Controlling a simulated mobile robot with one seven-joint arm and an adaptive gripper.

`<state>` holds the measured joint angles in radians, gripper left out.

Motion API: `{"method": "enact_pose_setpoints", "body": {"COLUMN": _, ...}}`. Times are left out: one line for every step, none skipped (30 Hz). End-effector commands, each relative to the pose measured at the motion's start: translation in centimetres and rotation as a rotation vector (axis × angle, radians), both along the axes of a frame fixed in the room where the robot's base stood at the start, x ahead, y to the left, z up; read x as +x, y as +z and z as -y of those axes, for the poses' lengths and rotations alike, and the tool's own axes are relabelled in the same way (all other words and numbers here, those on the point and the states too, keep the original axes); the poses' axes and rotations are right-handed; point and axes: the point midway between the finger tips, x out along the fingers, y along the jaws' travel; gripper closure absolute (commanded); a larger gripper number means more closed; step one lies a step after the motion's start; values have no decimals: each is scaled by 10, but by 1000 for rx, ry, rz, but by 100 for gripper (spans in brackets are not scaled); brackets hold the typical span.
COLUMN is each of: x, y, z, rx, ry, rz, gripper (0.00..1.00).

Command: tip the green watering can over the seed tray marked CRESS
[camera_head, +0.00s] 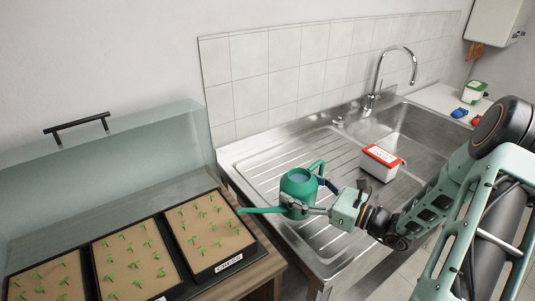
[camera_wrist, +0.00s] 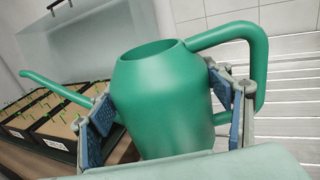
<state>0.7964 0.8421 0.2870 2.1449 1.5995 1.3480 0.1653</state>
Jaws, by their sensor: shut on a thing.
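The green watering can (camera_head: 297,188) is held at the near left edge of the sink's draining board. It looks about upright, its opening up; I cannot tell its height clear of the board. My gripper (camera_head: 309,197) is shut on its body, one finger on each side, as the wrist view of the can (camera_wrist: 165,95) shows. One finger passes between body and handle. The spout points left, its tip near the right edge of the seed tray marked CRESS (camera_head: 229,264). That tray holds brown soil with small green seedlings and is the rightmost in the row.
Two more seedling trays (camera_head: 135,262) stand to the left. A clear cover (camera_head: 120,150) with a black handle rises behind them. A white tub with a red lid (camera_head: 382,162) stands on the draining board (camera_head: 270,165). The tap (camera_head: 385,75) and basin lie farther right.

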Motion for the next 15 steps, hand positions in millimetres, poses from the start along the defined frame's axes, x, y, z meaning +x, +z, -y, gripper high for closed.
{"method": "enact_pose_setpoints", "body": {"x": 7, "y": 5, "z": -10, "rx": -2, "ry": -4, "rz": 11, "gripper": 86}}
{"method": "enact_pose_setpoints", "body": {"x": 12, "y": 10, "z": -14, "rx": -3, "ry": -14, "rz": 12, "gripper": 86}}
{"method": "enact_pose_setpoints", "body": {"x": 17, "y": 17, "z": -19, "rx": -3, "ry": -27, "rz": 12, "gripper": 86}}
{"method": "enact_pose_setpoints", "body": {"x": 21, "y": 23, "z": -23, "rx": -4, "ry": -37, "rz": 13, "gripper": 86}}
{"method": "enact_pose_setpoints", "body": {"x": 24, "y": 28, "z": -27, "rx": -3, "ry": -46, "rz": 12, "gripper": 86}}
{"method": "enact_pose_setpoints", "body": {"x": 28, "y": 35, "z": -32, "rx": -3, "ry": -59, "rz": 13, "gripper": 86}}
{"method": "enact_pose_setpoints", "body": {"x": 31, "y": 41, "z": -35, "rx": -3, "ry": -68, "rz": 13, "gripper": 86}}
{"method": "enact_pose_setpoints", "body": {"x": 33, "y": 46, "z": -39, "rx": -3, "ry": -77, "rz": 12, "gripper": 86}}
{"method": "enact_pose_setpoints", "body": {"x": 36, "y": 53, "z": -43, "rx": -2, "ry": -88, "rz": 12, "gripper": 86}}
{"method": "enact_pose_setpoints", "body": {"x": 37, "y": 58, "z": -46, "rx": -2, "ry": -95, "rz": 13, "gripper": 86}}
{"method": "enact_pose_setpoints", "body": {"x": 39, "y": 63, "z": -49, "rx": -2, "ry": -102, "rz": 13, "gripper": 86}}
{"method": "enact_pose_setpoints", "body": {"x": 40, "y": 69, "z": -53, "rx": -1, "ry": -111, "rz": 11, "gripper": 86}}
{"method": "enact_pose_setpoints", "body": {"x": 41, "y": 73, "z": -55, "rx": -2, "ry": -116, "rz": 12, "gripper": 86}}
{"method": "enact_pose_setpoints", "body": {"x": 42, "y": 77, "z": -57, "rx": -1, "ry": -123, "rz": 11, "gripper": 86}}
{"method": "enact_pose_setpoints", "body": {"x": 43, "y": 82, "z": -60, "rx": -1, "ry": -129, "rz": 11, "gripper": 86}}
